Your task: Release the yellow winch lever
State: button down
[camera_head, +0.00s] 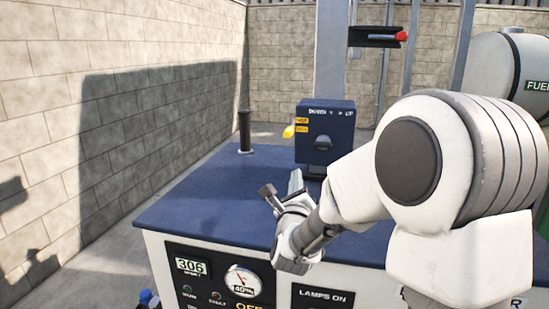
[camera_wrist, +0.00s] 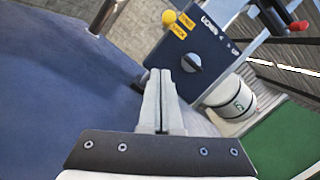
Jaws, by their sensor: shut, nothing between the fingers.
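The yellow winch lever shows as a yellow knob (camera_head: 288,131) at the left side of a dark blue box (camera_head: 325,142). In the wrist view the lever ends in a yellow ball (camera_wrist: 168,17) at the top left corner of the box (camera_wrist: 205,75). My gripper (camera_head: 296,177) is over the blue bench top, in front of and below the box, apart from the lever. In the wrist view my gripper (camera_wrist: 160,74) has its fingers together with nothing between them, pointing toward the box. The lever's shaft is mostly hidden.
The blue bench top (camera_head: 200,205) is clear on the left, with a black upright post (camera_head: 244,130) near its far edge. A red-tipped bar (camera_head: 378,37) sticks out from a grey column above the box. A fuel tank (camera_head: 527,70) stands at right.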

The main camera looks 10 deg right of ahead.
aim_at(291, 128)
jog(key=shift+f+m+t+h, duration=0.35)
jog(key=shift+f+m, duration=0.2)
jog(key=shift+m, duration=0.45)
jog(key=w+r, duration=0.5)
jog(key=w, duration=0.5)
jog(key=shift+d+r+p, duration=0.4)
jog(key=shift+r+p, duration=0.4)
jog(key=shift+p, duration=0.15)
